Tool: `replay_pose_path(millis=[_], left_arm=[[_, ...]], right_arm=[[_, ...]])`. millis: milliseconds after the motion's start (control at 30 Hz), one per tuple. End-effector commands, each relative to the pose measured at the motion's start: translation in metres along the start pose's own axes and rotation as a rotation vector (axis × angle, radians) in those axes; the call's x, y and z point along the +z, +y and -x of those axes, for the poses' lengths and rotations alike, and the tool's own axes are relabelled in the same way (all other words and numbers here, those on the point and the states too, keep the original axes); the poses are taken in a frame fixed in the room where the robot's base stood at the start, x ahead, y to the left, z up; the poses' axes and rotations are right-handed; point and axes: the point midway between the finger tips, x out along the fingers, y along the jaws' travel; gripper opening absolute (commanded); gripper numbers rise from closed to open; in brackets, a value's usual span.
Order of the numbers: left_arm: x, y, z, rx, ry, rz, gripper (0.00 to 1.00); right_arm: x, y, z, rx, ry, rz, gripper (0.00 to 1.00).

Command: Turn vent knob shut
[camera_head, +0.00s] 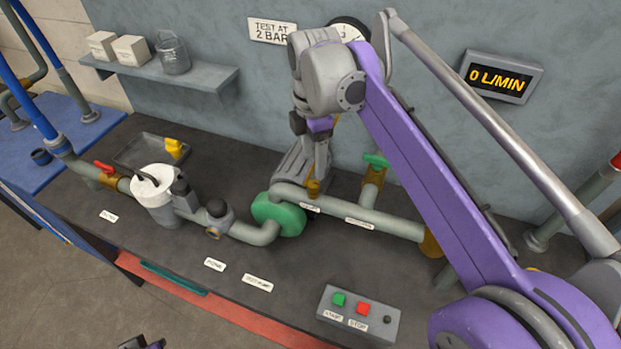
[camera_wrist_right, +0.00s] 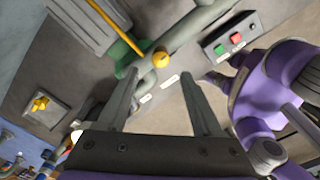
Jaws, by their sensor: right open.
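A small round yellow-brass knob (camera_head: 313,187) sits on the grey pipe beside the green pump housing (camera_head: 279,214), above a small white label too small to read surely. I take it for the vent knob. In the right wrist view it is a yellow ball (camera_wrist_right: 161,60) just beyond the fingertips, between their lines. My right gripper (camera_head: 317,178) points down over it, open and empty; its fingers (camera_wrist_right: 153,80) are spread to either side. I cannot tell whether they touch the knob. Of my left arm, only a dark and purple bit (camera_head: 142,343) shows at the bottom edge.
A grey finned motor (camera_head: 293,172) stands close behind the gripper. A green-handled valve (camera_head: 376,160) is to the right. A start/stop box (camera_head: 358,314) is at the front; a white-lidded canister (camera_head: 154,190) and red-handled valve (camera_head: 104,168) are left. The display (camera_head: 500,78) reads 0 L/MIN.

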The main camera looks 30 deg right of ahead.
Motion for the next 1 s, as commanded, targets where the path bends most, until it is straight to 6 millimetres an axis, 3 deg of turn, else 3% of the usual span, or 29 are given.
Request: replay_pose_path(millis=[100,300,500,733,767,1000], left_arm=[[0.003,0.0,-0.003,0.0,-0.003,0.0,0.0],[0.005,0.0,-0.004,0.0,-0.004,0.0,0.0],[0.005,0.0,-0.005,0.0,-0.005,0.0,0.0],[0.005,0.0,-0.005,0.0,-0.005,0.0,0.0],[0.005,0.0,-0.005,0.0,-0.005,0.0,0.0],[0.005,0.0,-0.005,0.0,-0.005,0.0,0.0]], right_arm=[[0.0,-0.001,-0.026,0.0,0.0,0.0,0.67],[0.0,0.0,-0.055,0.0,0.0,-0.001,0.67],[0.0,0.0,-0.066,0.0,0.0,-0.001,0.67],[0.0,0.0,-0.066,0.001,0.0,-0.001,0.67],[0.0,0.0,-0.066,0.001,0.0,-0.001,0.65],[0.0,0.0,-0.066,0.001,0.0,-0.001,0.22]])
